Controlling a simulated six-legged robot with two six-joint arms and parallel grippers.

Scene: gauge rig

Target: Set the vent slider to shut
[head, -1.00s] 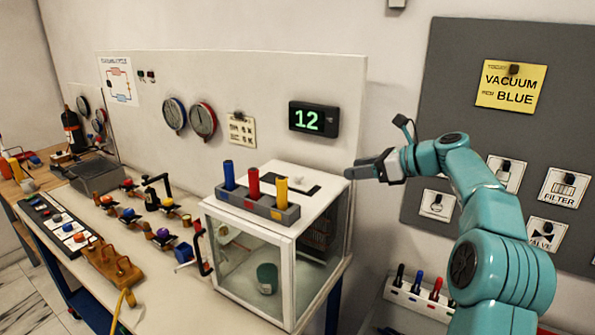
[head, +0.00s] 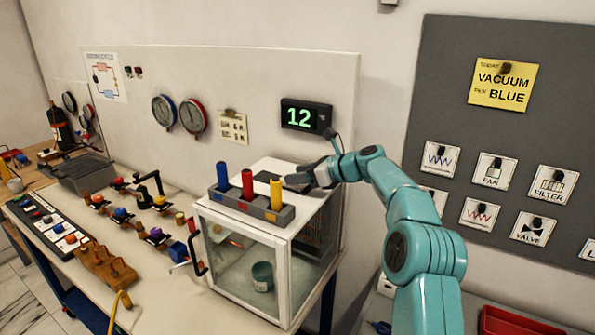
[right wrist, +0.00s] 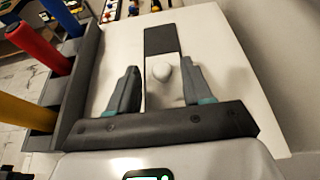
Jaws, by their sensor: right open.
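The vent slider is on top of the white glass-fronted box (head: 243,262). In the right wrist view its pale rounded knob (right wrist: 161,70) stands in a narrow strip, just on the near side of a dark plate (right wrist: 160,40). My right gripper (head: 291,182) is over the box top, behind the rack of coloured tubes. In the right wrist view its open fingers (right wrist: 162,82) are on either side of the knob, with gaps visible on both sides. I cannot tell how high the fingertips are. In the head view the gripper hides the knob. My left gripper is out of view.
A grey rack (head: 232,205) with blue, red and yellow tubes stands close beside the right gripper on the box. A display reading 12 (head: 306,117) is on the wall panel behind. A grey board (head: 450,120) with cards is at the right.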

